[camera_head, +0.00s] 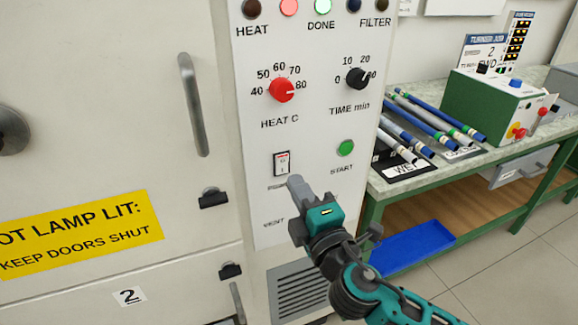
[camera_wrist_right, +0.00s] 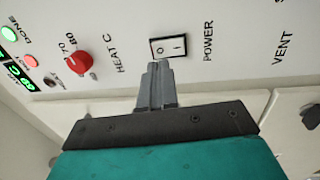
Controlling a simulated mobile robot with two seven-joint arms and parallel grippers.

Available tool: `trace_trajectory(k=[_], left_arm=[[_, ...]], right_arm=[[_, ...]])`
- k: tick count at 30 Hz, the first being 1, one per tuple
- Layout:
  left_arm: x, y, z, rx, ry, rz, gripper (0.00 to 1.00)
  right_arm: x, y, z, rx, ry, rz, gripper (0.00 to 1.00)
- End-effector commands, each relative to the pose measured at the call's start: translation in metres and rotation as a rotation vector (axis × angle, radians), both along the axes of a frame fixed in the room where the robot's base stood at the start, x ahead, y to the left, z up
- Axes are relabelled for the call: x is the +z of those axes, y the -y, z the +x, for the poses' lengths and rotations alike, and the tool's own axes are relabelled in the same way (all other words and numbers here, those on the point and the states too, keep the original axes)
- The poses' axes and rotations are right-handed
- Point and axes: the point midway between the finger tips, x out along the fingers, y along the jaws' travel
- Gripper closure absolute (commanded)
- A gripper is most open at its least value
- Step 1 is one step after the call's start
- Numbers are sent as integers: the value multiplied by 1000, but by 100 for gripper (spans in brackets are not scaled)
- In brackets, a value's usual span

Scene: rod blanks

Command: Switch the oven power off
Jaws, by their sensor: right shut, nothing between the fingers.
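The power switch (camera_head: 282,163) is a small black-framed white rocker on the oven's white control panel (camera_head: 320,110), below the red heat knob. In the right wrist view the rocker (camera_wrist_right: 167,47) shows O and I marks beside the word POWER; I cannot tell which side is pressed in. My right gripper (camera_head: 294,182) is shut and empty, its tips just below the switch in the head view. In the wrist view the fingertips (camera_wrist_right: 158,66) reach the switch's edge; whether they touch is unclear. My left gripper is out of view.
The red heat knob (camera_head: 281,89), black time knob (camera_head: 358,78) and green start button (camera_head: 345,148) are nearby. The green done lamp (camera_head: 323,7) looks lit. Oven doors with handles (camera_head: 193,104) stand left. A bench (camera_head: 400,183) with rods and a green box (camera_head: 492,108) stands right.

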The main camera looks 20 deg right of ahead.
Motion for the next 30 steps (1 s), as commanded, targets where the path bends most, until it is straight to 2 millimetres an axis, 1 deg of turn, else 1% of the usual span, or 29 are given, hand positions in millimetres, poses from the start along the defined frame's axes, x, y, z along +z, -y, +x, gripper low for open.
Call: trace_trajectory(k=[1,3,9,14,30], left_arm=[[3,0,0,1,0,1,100],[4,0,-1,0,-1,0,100],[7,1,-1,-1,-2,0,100],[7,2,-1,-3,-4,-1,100],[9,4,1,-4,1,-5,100]], right_arm=[[4,-1,10,0,2,1,100],[5,-2,20,0,2,0,100],[5,-3,41,0,0,0,100],[6,-4,47,0,-1,1,100],[8,-4,51,0,1,2,100]])
